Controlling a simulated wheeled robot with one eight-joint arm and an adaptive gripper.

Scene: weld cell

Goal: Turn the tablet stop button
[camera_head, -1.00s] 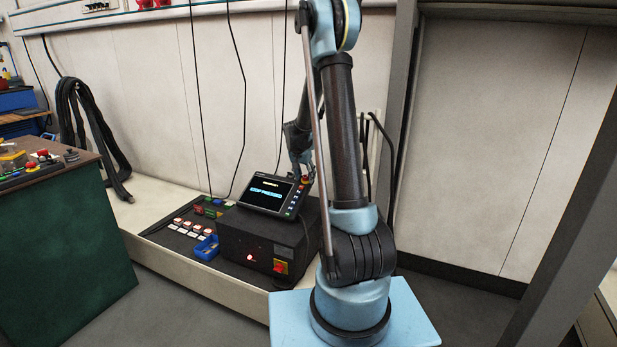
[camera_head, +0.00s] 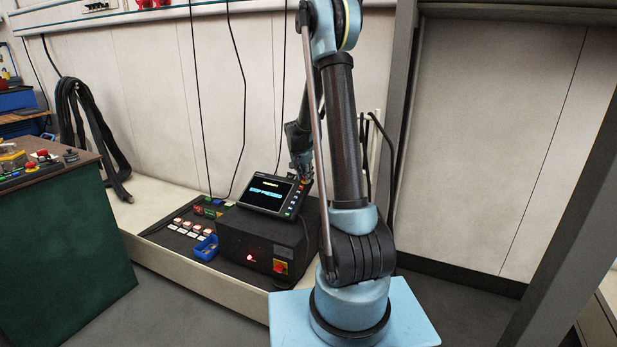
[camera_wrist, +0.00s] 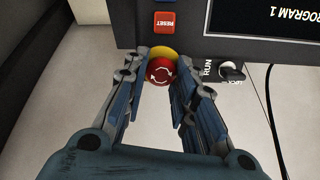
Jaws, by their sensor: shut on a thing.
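The tablet (camera_head: 267,193) stands tilted on a black box, its screen lit. In the wrist view a part of its dark frame (camera_wrist: 188,32) runs along the top. The red stop button (camera_wrist: 160,73), with white turning arrows and a yellow collar (camera_wrist: 161,53), sits at the tablet's edge. My gripper (camera_wrist: 161,66) is shut on the stop button, one finger on each side. In the head view my gripper (camera_head: 301,175) is at the tablet's upper right corner, and it largely hides the button there.
An orange RESET button (camera_wrist: 164,21) and a RUN/LOCK key switch (camera_wrist: 232,70) are close to my fingers. The black control box (camera_head: 262,245) has its own red switch (camera_head: 280,267). A blue bin (camera_head: 206,247) and several small buttons lie left. A cable hangs beside the switch.

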